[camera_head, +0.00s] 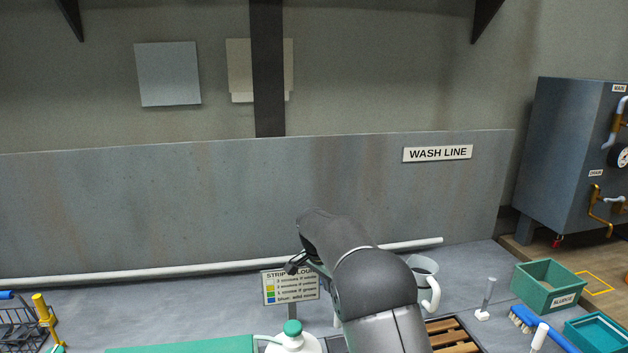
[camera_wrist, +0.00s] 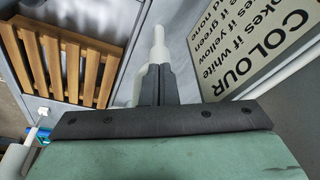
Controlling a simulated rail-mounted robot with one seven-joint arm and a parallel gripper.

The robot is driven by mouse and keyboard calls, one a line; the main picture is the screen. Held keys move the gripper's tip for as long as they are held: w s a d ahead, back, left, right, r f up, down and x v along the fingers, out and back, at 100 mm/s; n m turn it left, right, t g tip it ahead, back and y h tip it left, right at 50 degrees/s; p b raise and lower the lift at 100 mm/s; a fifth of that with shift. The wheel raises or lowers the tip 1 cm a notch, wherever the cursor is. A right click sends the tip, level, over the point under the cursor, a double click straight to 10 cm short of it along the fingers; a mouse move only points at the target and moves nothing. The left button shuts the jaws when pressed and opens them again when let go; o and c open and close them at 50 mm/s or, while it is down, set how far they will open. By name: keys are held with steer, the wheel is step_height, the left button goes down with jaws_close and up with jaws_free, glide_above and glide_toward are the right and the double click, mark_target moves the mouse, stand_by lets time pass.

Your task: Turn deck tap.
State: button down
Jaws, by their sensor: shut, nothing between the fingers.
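In the wrist view, my gripper (camera_wrist: 157,70) has its two dark fingers together with nothing between them. A pale, round-topped upright piece (camera_wrist: 158,42) shows just past the fingertips, in line with them; it looks like part of the deck tap. I cannot tell whether the fingers touch it. Its lower part is hidden behind the fingers. In the head view, my arm covers the gripper, and most of the tap is not visible there.
A colour-strip sign (camera_head: 290,287) stands close beside my arm. A white bottle with a green cap (camera_head: 293,338) stands in front. A green box (camera_head: 549,284) is farther right.

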steer(key=p+v, duration=0.1)
steer(key=v, duration=0.1)
steer(key=p+v, duration=0.1)
steer(key=v, duration=0.1)
steer(key=p+v, duration=0.1)
steer(key=p, duration=0.1)
steer(key=shift+w+d+r, duration=0.3)
steer(key=shift+w+r, duration=0.05)
steer(key=shift+r, duration=0.2)
steer(key=s+d+r+n+y, duration=0.15)
steer(key=s+d, duration=0.25)
steer(key=s, duration=0.6)
steer(key=s+d+r+n, duration=0.2)
steer(key=s+d+n, duration=0.1)
steer(key=s, duration=0.6)
steer(key=s+d+r+n+y, duration=0.15)
steer(key=s+d, duration=0.25)
steer(key=s, duration=0.6)
steer(key=s+f+n+g+b, duration=0.1)
steer(key=s+f+n, duration=0.2)
steer(key=s, duration=1)
steer(key=shift+s+d+f+n+h, duration=0.3)
steer(key=shift+s+f+h, duration=0.1)
steer(key=shift+f, duration=0.1)
